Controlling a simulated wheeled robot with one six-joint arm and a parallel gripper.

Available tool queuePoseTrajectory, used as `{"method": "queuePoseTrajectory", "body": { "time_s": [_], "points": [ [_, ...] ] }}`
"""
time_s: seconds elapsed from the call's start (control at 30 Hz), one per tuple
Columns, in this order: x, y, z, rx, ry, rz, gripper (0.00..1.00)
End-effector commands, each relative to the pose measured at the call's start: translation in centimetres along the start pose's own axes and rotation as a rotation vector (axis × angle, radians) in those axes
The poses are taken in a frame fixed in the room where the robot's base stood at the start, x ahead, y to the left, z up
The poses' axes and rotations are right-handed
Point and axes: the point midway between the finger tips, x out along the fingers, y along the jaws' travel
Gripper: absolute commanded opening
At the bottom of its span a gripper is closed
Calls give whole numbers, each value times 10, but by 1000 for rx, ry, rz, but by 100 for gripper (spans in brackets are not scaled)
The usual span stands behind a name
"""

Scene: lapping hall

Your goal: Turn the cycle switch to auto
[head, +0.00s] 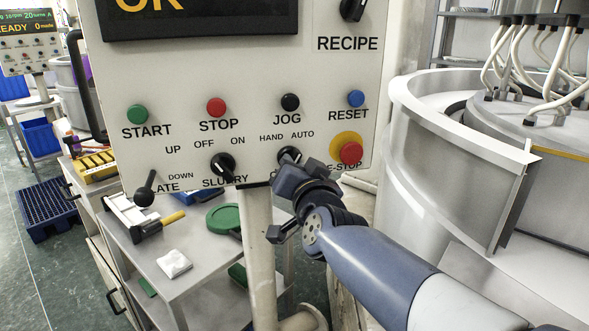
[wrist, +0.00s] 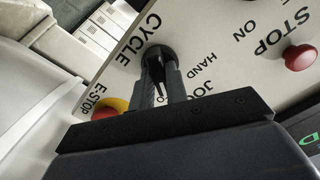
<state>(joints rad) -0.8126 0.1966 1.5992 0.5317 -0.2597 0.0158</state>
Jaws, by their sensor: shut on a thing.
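The cycle switch (head: 289,154) is a black knob low on the light control panel, below the words HAND and AUTO. My gripper (head: 287,170) reaches it from below and covers most of the CYCLE label in the head view. In the wrist view, the two dark fingers of my gripper (wrist: 161,72) are shut on the black knob of the cycle switch (wrist: 157,51), one on each side. CYCLE and HAND are readable there, while AUTO is mostly hidden behind the fingers.
The red E-stop button (head: 351,152) on its yellow ring sits close right of the knob. The slurry switch (head: 222,164) is to the left, and the black jog button (head: 290,102) is above. A large lapping machine (head: 455,150) stands at the right.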

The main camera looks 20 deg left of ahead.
Motion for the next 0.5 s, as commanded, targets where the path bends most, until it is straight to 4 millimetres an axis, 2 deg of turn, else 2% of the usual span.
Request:
{"method": "queuePoseTrajectory", "body": {
  "time_s": [0.37, 0.4, 0.5],
  "points": [
    [0, 0, 0, 8, -1, 1, 0],
    [0, 0, 0, 8, -1, 1, 16],
    [0, 0, 0, 8, 0, 1, 24]
  ]
}}
